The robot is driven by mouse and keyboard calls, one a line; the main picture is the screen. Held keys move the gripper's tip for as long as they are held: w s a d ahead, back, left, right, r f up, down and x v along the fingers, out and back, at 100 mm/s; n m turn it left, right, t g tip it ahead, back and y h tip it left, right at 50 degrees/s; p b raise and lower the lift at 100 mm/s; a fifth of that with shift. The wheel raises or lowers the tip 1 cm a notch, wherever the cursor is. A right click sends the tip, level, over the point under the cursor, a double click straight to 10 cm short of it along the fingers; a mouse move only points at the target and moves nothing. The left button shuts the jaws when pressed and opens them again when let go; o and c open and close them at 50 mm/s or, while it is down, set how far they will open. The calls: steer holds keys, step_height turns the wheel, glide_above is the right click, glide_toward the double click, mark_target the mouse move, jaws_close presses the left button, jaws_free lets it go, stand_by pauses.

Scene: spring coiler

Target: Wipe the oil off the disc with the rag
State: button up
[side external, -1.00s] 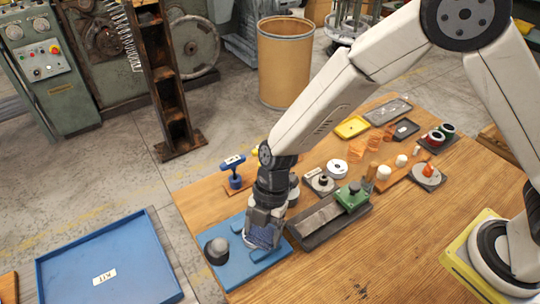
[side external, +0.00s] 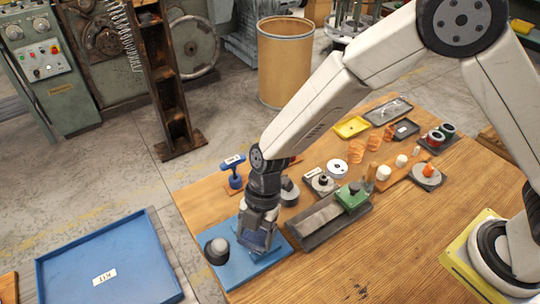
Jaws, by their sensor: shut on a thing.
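My gripper (side external: 260,222) points down over the blue board (side external: 228,273) at the table's near left corner. It is shut on a dark blue-grey cloth, which looks like the rag (side external: 256,241); the fingers partly hide it. I cannot tell whether the cloth touches the board. A round grey metal piece (side external: 290,192) stands just behind my gripper, partly hidden. A white disc with a centre hole (side external: 337,168) lies farther back on the table. I cannot tell which round piece is the oily disc, and no oil can be made out.
A dark cup with a grey ball (side external: 217,248) stands on the board's left. A grey trough with a green block (side external: 328,218) lies to the right. A blue clamp-like tool (side external: 234,172) stands behind. The empty blue KIT tray (side external: 130,255) is at left. The table's front right is clear.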

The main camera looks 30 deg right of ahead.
steer(key=shift+d, duration=0.2)
steer(key=shift+d, duration=0.65)
steer(key=shift+a, duration=0.1)
steer(key=shift+a+f, duration=0.1)
steer(key=shift+a, duration=0.65)
steer(key=shift+s+d, duration=0.1)
steer(key=shift+d, duration=0.1)
steer(key=shift+d, duration=0.75)
